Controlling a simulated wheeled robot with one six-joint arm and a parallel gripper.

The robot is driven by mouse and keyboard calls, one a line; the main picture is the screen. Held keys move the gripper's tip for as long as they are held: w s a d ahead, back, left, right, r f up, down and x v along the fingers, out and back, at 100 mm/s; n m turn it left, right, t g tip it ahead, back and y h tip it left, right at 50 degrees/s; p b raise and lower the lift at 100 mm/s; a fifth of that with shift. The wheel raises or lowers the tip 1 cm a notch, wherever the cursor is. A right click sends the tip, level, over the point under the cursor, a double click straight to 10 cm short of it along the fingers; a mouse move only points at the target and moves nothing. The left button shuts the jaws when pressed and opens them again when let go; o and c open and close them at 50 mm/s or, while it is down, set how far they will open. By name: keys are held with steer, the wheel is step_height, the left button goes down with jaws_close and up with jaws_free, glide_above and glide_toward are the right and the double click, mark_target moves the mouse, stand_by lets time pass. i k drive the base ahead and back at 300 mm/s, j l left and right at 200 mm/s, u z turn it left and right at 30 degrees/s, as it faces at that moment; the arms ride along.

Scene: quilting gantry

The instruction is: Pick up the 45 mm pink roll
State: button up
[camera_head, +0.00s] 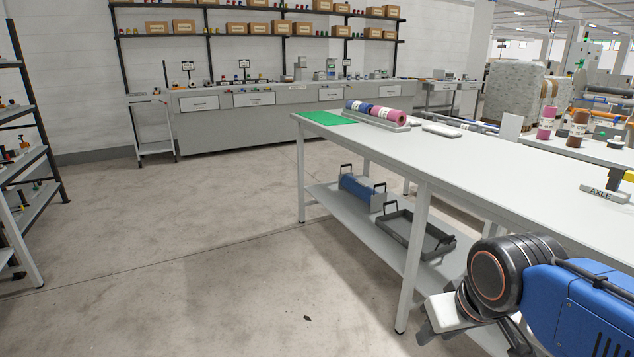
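A pink roll (390,115) lies on its side in a grey tray (376,122) at the far end of the long white table. A blue roll (358,107) lies next to it. Another pink roll (546,123) stands upright on the bench at the right. Sizes on their labels are too small to read. My gripper (452,318) is at the lower right, low beside the table's near side and far from both pink rolls. My own wrist partly hides it, and its opening cannot be made out.
A green mat (327,118) lies at the white table's (480,166) far left corner. Its lower shelf holds a dark tray (415,238) and a blue item (358,188). A brown roll (577,128) and an AXLE sign (603,194) are at the right. The floor left of the table is clear.

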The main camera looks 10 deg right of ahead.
mark_target(546, 123)
steer(key=i+j+u, duration=0.25)
steer(key=i+u, duration=0.15)
steer(key=i, duration=0.4)
steer(key=i+u, duration=0.35)
steer(key=i, duration=0.5)
steer(key=i+j+z, duration=0.15)
steer(key=i, duration=3.15)
steer(key=i+z, duration=0.2)
steer(key=i, duration=0.65)
steer(key=i+j+z, duration=0.25)
steer(key=i, duration=0.55)
steer(key=i+l+z, duration=0.1)
steer(key=i+z, duration=0.2)
steer(key=i, duration=0.6)
steer(key=i+j+z, duration=0.1)
steer(key=i+z, duration=0.25)
steer(key=i, duration=0.6)
steer(key=i+l+z, duration=0.15)
steer(key=i+z, duration=0.8)
steer(key=i+j+z, duration=0.35)
steer(key=i+z, duration=0.15)
steer(key=i+j+z, duration=0.1)
steer(key=i+z, duration=0.35)
steer(key=i, duration=3)
